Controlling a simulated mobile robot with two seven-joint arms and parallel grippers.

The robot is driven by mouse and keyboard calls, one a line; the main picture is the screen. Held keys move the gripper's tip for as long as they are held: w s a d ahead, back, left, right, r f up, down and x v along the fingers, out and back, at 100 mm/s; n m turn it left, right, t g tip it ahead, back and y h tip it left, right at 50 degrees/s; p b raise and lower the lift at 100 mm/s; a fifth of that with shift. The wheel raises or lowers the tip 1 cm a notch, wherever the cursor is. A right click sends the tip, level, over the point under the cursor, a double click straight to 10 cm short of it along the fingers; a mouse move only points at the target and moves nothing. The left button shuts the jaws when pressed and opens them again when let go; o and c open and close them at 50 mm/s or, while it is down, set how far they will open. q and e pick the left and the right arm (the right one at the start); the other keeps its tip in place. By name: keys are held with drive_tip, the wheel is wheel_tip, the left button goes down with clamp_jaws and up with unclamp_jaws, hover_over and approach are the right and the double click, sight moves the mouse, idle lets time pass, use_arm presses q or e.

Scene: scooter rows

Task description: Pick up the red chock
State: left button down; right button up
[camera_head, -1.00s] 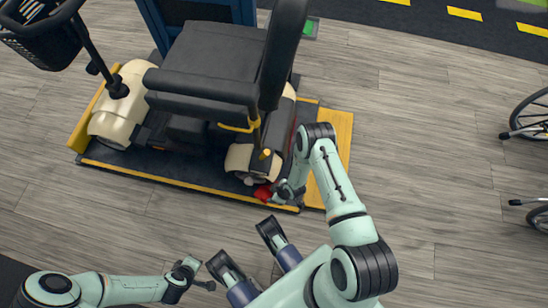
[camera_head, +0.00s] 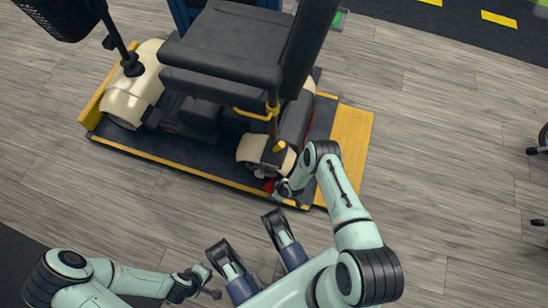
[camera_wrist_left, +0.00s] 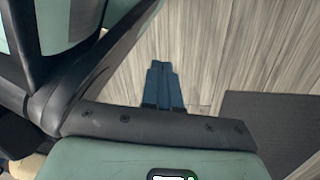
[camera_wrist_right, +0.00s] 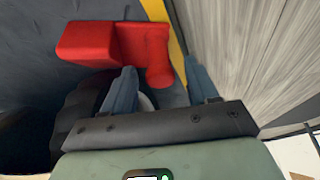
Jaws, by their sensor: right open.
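The red chock (camera_head: 269,186) is on the dark platform beside the scooter's cream wheel cover, mostly hidden by my right gripper (camera_head: 281,192) in the head view. In the right wrist view the chock (camera_wrist_right: 92,42) is a red block with a rounded bar. My right gripper (camera_wrist_right: 160,84) is open, with its blue fingers on either side of the bar's near end. I cannot tell whether they touch it. My left gripper (camera_head: 212,284) is held over the floor, away from the scooter. In the left wrist view its fingers (camera_wrist_left: 162,85) are together and empty.
The scooter (camera_head: 222,50) stands on a dark platform with yellow edges (camera_head: 349,125). A dark tyre is close to the right gripper (camera_wrist_right: 75,115). The wooden floor (camera_head: 440,190) to the right is mostly clear. Part of a wheelchair (camera_head: 540,145) shows at the right edge.

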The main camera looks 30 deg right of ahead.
use_arm(q)
drive_tip(key=shift+s+f+g, duration=0.3)
drive_tip(key=shift+s+f, duration=0.05)
drive_tip(key=shift+s, duration=0.35)
use_arm(e)
drive_tip(key=shift+w+a+f, duration=0.15)
drive_tip(key=shift+w+f, duration=0.05)
drive_tip(key=shift+f, duration=0.45)
drive_tip(key=shift+c, duration=0.3)
clamp_jaws()
use_arm(q)
drive_tip(key=shift+a, duration=0.1)
use_arm(e)
drive_tip(key=shift+a, duration=0.1)
